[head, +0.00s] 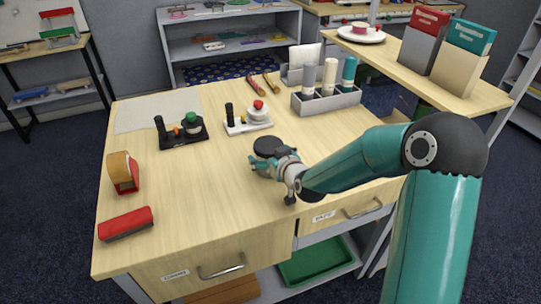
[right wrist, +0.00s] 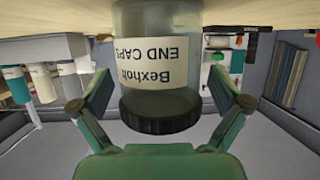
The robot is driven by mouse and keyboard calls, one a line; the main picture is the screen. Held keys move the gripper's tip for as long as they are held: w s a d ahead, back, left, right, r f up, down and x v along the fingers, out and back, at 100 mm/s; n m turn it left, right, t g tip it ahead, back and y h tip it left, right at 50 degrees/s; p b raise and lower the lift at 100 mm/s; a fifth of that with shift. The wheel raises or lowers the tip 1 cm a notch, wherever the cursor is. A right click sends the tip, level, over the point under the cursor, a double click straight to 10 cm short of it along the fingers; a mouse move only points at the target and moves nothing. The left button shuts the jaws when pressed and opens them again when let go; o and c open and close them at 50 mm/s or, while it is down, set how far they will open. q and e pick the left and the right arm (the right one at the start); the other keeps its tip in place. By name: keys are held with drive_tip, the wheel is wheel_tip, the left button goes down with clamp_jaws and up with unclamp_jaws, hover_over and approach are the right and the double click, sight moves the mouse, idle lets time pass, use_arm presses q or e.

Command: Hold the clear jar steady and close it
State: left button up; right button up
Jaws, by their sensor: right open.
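The clear jar (right wrist: 155,60) fills the middle of the right wrist view, which shows it upside down. It has a white label reading "Bexholt END CAPS". A dark ribbed lid (right wrist: 160,113) sits on its mouth; I cannot tell how tight it is. In the head view the dark lid (head: 267,146) shows on the table, with the jar's body mostly hidden by my right gripper (head: 268,161). The right gripper's fingers also show in the wrist view (right wrist: 160,88), open, one on each side of the jar with gaps visible. My left gripper is not in view.
A black stand with a green knob (head: 193,120) and a white stand with a red knob (head: 249,118) are behind the jar. A grey caddy (head: 326,101) holds bottles. A tape dispenser (head: 123,172) and a red box-like thing (head: 126,223) lie left. The table's front middle is clear.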

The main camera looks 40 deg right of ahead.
drive_tip(key=shift+r, duration=0.1)
drive_tip(key=shift+s, duration=0.2)
drive_tip(key=b+v, duration=0.1)
drive_tip(key=v, duration=1)
drive_tip(key=shift+s+r, duration=0.2)
drive_tip(key=shift+s, duration=0.05)
drive_tip(key=shift+s, duration=0.1)
